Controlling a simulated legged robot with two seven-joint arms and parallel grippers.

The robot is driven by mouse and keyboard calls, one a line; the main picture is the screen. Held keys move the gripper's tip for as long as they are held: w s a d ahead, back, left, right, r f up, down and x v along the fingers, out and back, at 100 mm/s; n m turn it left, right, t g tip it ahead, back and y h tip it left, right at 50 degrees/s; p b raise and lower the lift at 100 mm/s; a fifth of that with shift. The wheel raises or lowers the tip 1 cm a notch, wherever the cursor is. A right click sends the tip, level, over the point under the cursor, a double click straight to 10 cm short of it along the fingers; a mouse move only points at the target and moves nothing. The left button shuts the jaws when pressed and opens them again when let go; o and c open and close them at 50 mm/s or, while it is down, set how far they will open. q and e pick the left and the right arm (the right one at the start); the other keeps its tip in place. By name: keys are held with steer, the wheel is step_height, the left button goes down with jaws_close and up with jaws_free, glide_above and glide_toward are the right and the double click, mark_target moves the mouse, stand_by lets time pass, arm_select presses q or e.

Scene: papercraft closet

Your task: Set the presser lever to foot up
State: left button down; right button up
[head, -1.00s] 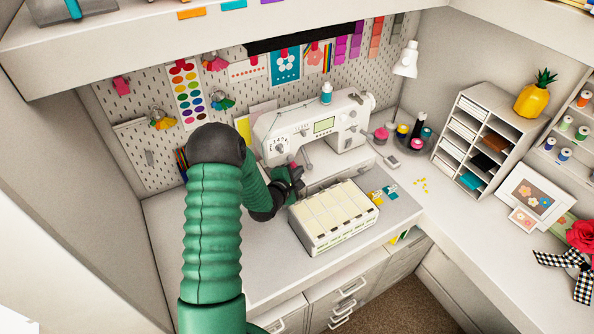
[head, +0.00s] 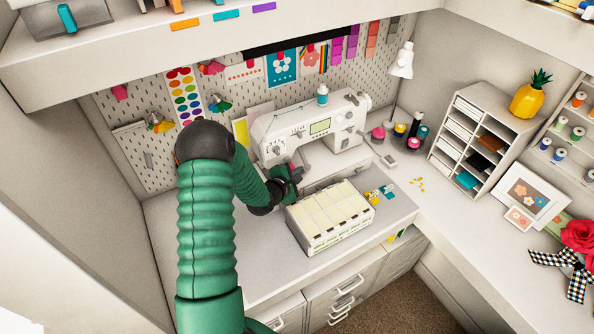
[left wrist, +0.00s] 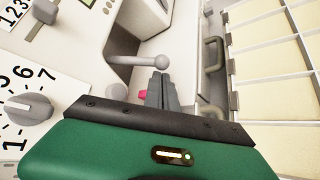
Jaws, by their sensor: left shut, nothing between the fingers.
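The white sewing machine (head: 335,118) stands at the back of the desk. In the left wrist view a grey lever with a ball end (left wrist: 137,60), apparently the presser lever, sticks out from the machine (left wrist: 75,85). My left gripper (head: 297,173) is at the machine's left end, near its needle side. In the left wrist view its shut, empty fingers (left wrist: 162,78) are just below the ball end; I cannot tell whether they touch it. The lever is not clear in the head view. My right gripper is not in view.
A white box with cream compartments (head: 330,215) stands right in front of the machine, close to my left gripper. A numbered dial (left wrist: 28,108) is on the machine's face. Thread spools (head: 400,130) stand to the right. The desk's left front is clear.

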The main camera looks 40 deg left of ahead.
arm_select(q)
steer(key=shift+s+d+r+n+g+h+p, duration=0.15)
steer(key=shift+r+n+g+h+p, duration=0.2)
steer(key=shift+r+p, duration=1)
steer(key=shift+f+p, duration=0.15)
steer(key=shift+p, duration=0.4)
steer(key=shift+s+d+r+p, duration=0.1)
steer(key=shift+d+r+p, duration=0.1)
steer(key=shift+r+p, duration=0.3)
steer(key=shift+d+r+p, duration=0.2)
steer(key=shift+r+p, duration=0.1)
steer(key=shift+r, duration=0.4)
steer(key=shift+f, duration=0.1)
steer(key=shift+r+p, duration=0.7)
steer(key=shift+r, duration=0.25)
